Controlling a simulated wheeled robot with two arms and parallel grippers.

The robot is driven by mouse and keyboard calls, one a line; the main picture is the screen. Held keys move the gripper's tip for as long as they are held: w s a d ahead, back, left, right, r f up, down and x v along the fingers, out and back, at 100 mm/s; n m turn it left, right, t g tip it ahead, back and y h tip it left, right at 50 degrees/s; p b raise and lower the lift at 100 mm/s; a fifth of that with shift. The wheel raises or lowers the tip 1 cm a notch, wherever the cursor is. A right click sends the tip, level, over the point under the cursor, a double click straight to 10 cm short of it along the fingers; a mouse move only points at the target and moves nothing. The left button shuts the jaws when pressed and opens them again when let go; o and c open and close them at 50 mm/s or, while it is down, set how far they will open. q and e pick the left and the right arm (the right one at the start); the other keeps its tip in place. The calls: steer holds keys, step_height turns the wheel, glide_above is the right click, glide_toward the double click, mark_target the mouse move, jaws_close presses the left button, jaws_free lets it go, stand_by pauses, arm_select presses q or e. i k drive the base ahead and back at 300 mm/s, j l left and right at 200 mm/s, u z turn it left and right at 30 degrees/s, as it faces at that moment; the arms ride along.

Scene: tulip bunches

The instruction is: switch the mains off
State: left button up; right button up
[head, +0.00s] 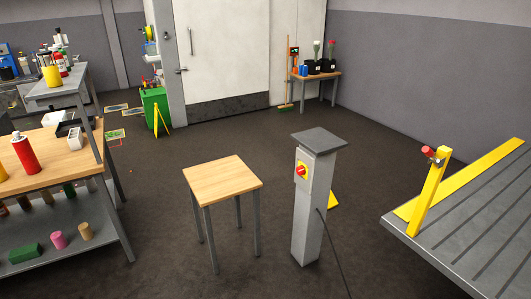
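A dark cable runs down from the pedestal to the floor. Neither of my grippers is in the head view, and nothing touches the switch.
A small wooden-topped table (222,177) stands left of the pedestal. A workbench (60,158) with a red spray can (24,153) is at the left. A grooved grey platform (470,230) with a yellow post (428,193) is at the right. Floor behind the pedestal is mostly clear.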

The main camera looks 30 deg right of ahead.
mark_target(300, 170)
steer(key=i+z, duration=0.5)
steer(key=i+j+z, duration=0.35)
steer(key=z, duration=0.15)
steer(key=i+j+z, duration=1.05)
steer(key=j+z, duration=0.4)
steer(key=j, duration=0.25)
steer(key=i+j+z, duration=0.1)
steer(key=j+z, duration=0.4)
steer(key=j, duration=0.25)
